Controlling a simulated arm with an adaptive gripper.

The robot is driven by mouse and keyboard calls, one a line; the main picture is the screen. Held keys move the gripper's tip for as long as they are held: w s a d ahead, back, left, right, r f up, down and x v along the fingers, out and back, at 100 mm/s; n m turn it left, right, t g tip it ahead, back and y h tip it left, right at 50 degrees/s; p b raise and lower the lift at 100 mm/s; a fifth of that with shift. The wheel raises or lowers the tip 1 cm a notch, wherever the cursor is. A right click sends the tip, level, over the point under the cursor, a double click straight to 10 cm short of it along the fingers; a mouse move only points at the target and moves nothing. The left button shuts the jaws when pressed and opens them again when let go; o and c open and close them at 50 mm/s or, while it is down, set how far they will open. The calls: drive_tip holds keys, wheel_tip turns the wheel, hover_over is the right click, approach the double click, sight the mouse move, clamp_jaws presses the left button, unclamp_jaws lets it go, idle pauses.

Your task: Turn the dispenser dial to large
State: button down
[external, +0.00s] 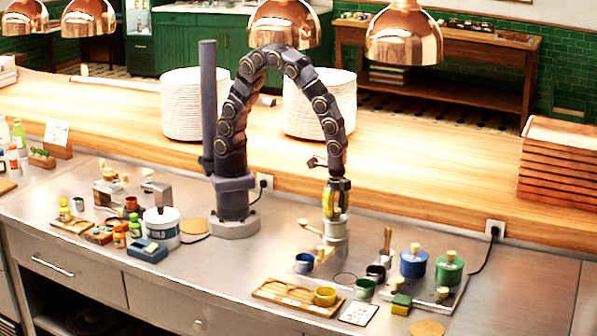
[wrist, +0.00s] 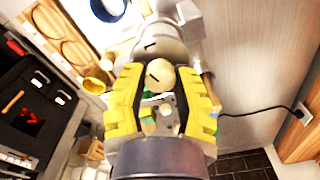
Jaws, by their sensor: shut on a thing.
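The dispenser (external: 335,234) is a squat metal cylinder with a side arm, standing on the steel counter directly below my gripper. In the wrist view its grey body (wrist: 172,46) carries a short black mark. The dial (wrist: 161,77) is a round pale wooden knob with a black line, between my yellow fingers. My gripper (external: 334,211) points down at the dispenser's top and is shut on the dial; it also shows in the wrist view (wrist: 162,88). The fingers hide the dial in the external view. I cannot read any size labels, so the setting is unclear.
A blue cup (external: 304,263) stands close at the dispenser's front left. A wooden tray (external: 272,291) with a yellow cup (external: 325,296) lies in front. A dark cup (external: 376,272), blue canister (external: 413,263) and green canister (external: 449,268) crowd the right. The counter's left-centre front is clear.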

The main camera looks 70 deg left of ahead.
sight(336, 209)
drive_tip(key=shift+f+m, duration=0.1)
drive_tip(key=shift+m, duration=1.2)
drive_tip(key=c, duration=0.7)
unclamp_jaws()
wheel_tip(336, 209, up, 12)
